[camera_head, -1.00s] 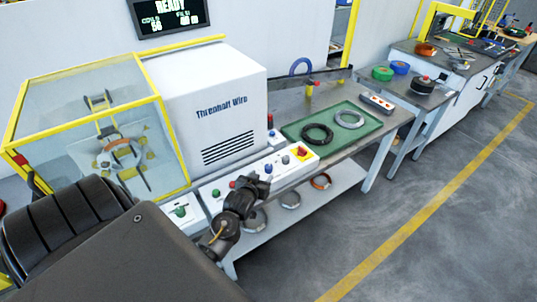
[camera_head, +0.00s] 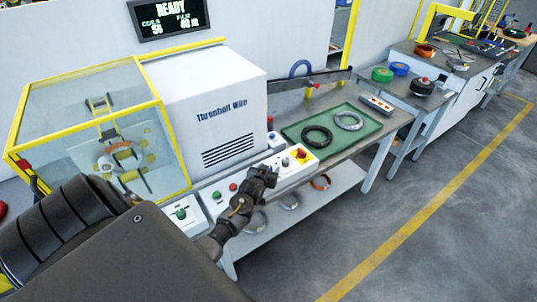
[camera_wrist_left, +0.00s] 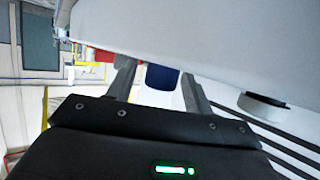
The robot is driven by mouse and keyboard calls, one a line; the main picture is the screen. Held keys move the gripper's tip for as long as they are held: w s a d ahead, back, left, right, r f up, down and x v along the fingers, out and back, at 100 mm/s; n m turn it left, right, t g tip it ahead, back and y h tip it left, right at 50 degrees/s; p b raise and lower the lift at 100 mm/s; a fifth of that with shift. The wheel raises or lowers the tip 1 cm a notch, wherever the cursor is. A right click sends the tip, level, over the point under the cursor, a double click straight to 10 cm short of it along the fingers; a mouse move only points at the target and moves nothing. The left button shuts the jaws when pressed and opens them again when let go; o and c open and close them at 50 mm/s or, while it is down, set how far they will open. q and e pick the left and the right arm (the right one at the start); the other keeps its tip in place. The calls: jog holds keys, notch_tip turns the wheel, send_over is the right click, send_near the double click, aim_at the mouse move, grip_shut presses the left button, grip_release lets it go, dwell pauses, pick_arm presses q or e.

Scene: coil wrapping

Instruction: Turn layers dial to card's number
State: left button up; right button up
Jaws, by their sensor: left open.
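The white control panel (camera_head: 290,172) runs along the front of the wire machine. It carries a green button (camera_head: 217,196), a red button (camera_head: 233,187), a small dark knob (camera_head: 285,161) and a red knob on a yellow patch (camera_head: 300,154). My left gripper (camera_head: 268,172) is over the middle of the panel and hides part of it. In the left wrist view its two fingers (camera_wrist_left: 158,85) are apart, with a dark blue knob (camera_wrist_left: 162,77) showing between them; contact cannot be told. I cannot make out the dial markings or a card. My right gripper is not in view.
A display (camera_head: 168,18) above reads READY. A yellow-framed clear guard (camera_head: 90,125) stands left of the white machine housing (camera_head: 205,100). A green tray (camera_head: 345,146) with a black coil (camera_head: 317,135) and a silver coil (camera_head: 349,121) lies right of the panel. The right floor is clear.

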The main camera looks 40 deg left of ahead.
pick_arm(q)
jog(key=c, duration=1)
jog(key=shift+n+y, duration=0.3)
jog(key=shift+w+d+n+g+y, duration=0.1)
jog(key=shift+n+g+y, duration=0.6)
jog(key=shift+n+y, duration=0.2)
jog(key=n+g+y, duration=0.1)
jog(key=n+y+b, duration=0.1)
jog(key=shift+f+n+g, duration=0.2)
jog(key=shift+n+g, duration=0.1)
jog(key=shift+g, duration=0.1)
jog(key=n+g+y+b, duration=0.1)
jog(key=n+g+b, duration=0.1)
jog(key=b, duration=0.2)
jog(key=n+g+y+b, duration=0.2)
jog(key=n+g+b, duration=0.1)
jog(key=shift+f+n+y+b, duration=0.1)
jog(key=shift+n+y+b, duration=0.2)
jog(key=shift+b, duration=0.05)
jog(key=shift+r+n+g+y+b, duration=0.3)
jog(key=shift+n+g+b, duration=0.4)
jog(key=shift+g+b, duration=0.4)
